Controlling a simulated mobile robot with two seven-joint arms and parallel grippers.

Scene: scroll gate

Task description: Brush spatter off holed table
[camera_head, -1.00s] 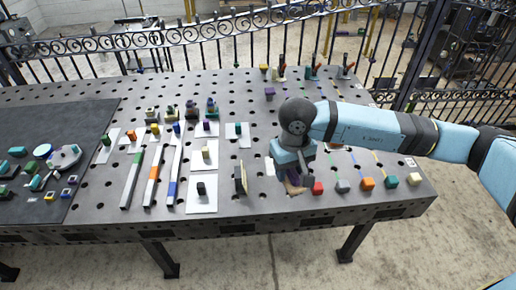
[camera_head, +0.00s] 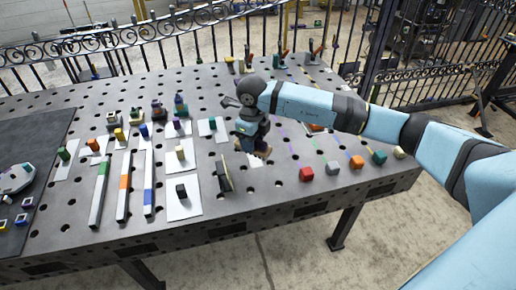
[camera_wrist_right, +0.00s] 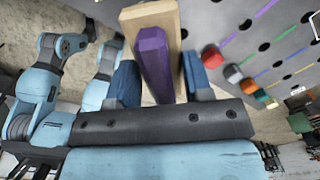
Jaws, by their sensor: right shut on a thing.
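My right gripper (camera_head: 262,150) is over the middle of the grey holed table (camera_head: 280,192), to the left of the red block. In the right wrist view the gripper (camera_wrist_right: 160,85) has its blue fingers on both sides of a purple bar that joins a tan wooden block, seemingly a brush (camera_wrist_right: 153,58). In the head view the arm mostly hides this brush; only a bit of purple and tan shows below the gripper. I cannot tell whether it touches the table. My left gripper is not in view.
A red block (camera_head: 306,174) and several coloured blocks line the front right, with thin coloured lines behind. An upright dark-and-tan plate (camera_head: 223,176) stands left of the gripper. White pads, blocks and long bars (camera_head: 123,185) fill the left. An ornate fence (camera_head: 190,40) runs behind.

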